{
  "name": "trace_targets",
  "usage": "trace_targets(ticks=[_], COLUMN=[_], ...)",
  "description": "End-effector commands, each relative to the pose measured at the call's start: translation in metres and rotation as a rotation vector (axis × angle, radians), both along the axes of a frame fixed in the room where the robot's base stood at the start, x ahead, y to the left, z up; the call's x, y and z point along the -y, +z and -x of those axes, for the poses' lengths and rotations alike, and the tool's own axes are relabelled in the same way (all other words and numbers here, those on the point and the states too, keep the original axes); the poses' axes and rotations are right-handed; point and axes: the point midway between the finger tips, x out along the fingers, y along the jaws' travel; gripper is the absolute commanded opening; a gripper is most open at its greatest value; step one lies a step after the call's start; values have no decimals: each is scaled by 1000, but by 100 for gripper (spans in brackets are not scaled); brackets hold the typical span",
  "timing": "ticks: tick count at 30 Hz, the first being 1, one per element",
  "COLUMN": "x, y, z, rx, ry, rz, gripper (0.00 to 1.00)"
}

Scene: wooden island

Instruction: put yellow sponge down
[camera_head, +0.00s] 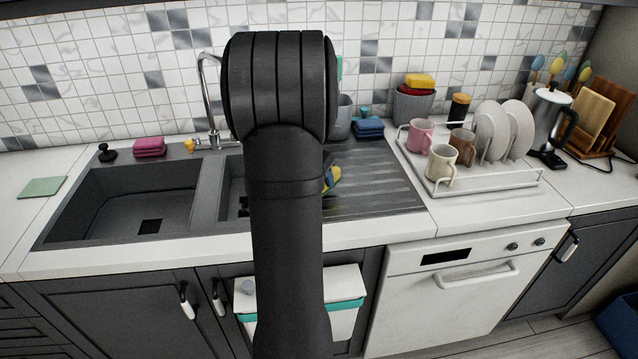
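My dark arm fills the middle of the view and hides my gripper, so its fingers and anything between them do not show. A yellow sponge (419,80) lies on top of a red one in a grey container at the back of the counter, right of the arm. A small yellow and blue thing (331,178) peeks out at the arm's right edge over the ribbed drainboard (385,190); most of it is hidden and I cannot tell what it is.
A dish rack (495,183) with mugs and plates stands right. A kettle (548,120) is beyond it. The drainboard's right part is clear.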

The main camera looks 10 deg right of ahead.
Motion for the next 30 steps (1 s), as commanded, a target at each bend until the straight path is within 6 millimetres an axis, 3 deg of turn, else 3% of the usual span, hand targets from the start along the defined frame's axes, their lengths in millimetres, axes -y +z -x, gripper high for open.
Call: trace_targets(ticks=[5,17,18,20,30], x=[0,0,1,0,0], y=[-27,-32,-32,-32,-29], z=[1,1,1,1,0], rx=[-4,-2,-1,-1,0], ry=[0,1,0,0,0], rz=[0,0,-1,-1,0], gripper=[36,36,62,73,76])
